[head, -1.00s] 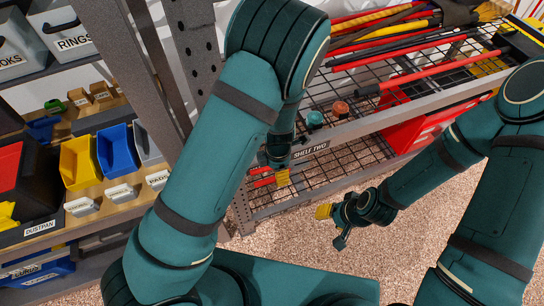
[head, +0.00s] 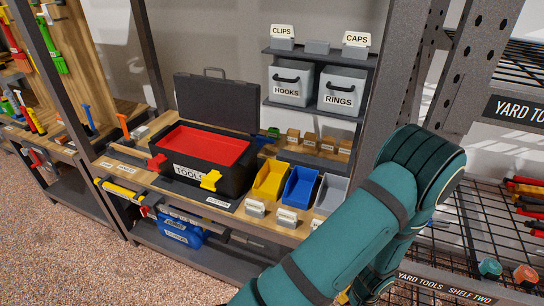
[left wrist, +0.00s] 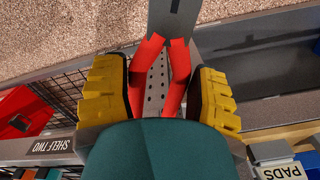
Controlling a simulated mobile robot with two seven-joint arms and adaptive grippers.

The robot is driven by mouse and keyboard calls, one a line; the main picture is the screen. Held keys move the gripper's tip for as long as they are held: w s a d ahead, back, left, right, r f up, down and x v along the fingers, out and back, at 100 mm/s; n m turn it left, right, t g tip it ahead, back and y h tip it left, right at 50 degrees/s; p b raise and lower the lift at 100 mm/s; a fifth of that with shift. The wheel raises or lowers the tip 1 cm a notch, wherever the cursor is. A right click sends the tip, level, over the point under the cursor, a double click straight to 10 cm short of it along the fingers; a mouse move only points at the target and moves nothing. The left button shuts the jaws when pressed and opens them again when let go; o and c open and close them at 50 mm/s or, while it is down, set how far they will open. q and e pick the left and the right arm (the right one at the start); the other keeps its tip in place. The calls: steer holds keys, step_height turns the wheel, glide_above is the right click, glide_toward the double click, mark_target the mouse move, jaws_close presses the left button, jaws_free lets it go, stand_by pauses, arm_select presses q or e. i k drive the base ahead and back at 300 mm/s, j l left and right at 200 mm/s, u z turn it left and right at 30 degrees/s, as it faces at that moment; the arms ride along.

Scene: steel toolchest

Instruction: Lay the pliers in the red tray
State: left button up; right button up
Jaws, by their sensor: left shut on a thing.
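The pliers (left wrist: 142,75) have red handles and a grey head, seen in the left wrist view. My left gripper (left wrist: 160,94) has its yellow fingers on either side of the red handles and is shut on them. The pliers' head points to the top of that view. In the head view my left arm hides most of its gripper; only a bit of yellow shows at the bottom edge. The red tray (head: 203,145) sits in the top of the black toolbox (head: 232,178), whose lid stands open. The tray looks empty. My right gripper is out of view.
Yellow (head: 270,180) and blue (head: 301,187) bins stand right of the toolbox. A grey steel post (head: 388,85) rises between the workbench and the wire shelf (head: 445,265). Hooks and rings bins (head: 342,90) hang behind. The carpet (head: 55,250) is clear at lower left.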

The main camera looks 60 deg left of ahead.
mark_target(189, 146)
steer(key=k+j+u, duration=0.1)
steer(key=j, duration=0.35)
steer(key=k+j+u, duration=0.1)
steer(key=k+j, duration=0.15)
steer(key=j, duration=0.2)
steer(key=k+j+u, duration=0.1)
steer(key=j, duration=0.35)
steer(key=k+j+u, duration=0.1)
steer(key=j, duration=0.4)
steer(key=k+j+u, duration=0.1)
steer(key=k+j, duration=0.15)
steer(key=j, duration=0.25)
steer(key=k+j+u, duration=0.15)
steer(key=j, duration=0.3)
steer(key=i, duration=0.05)
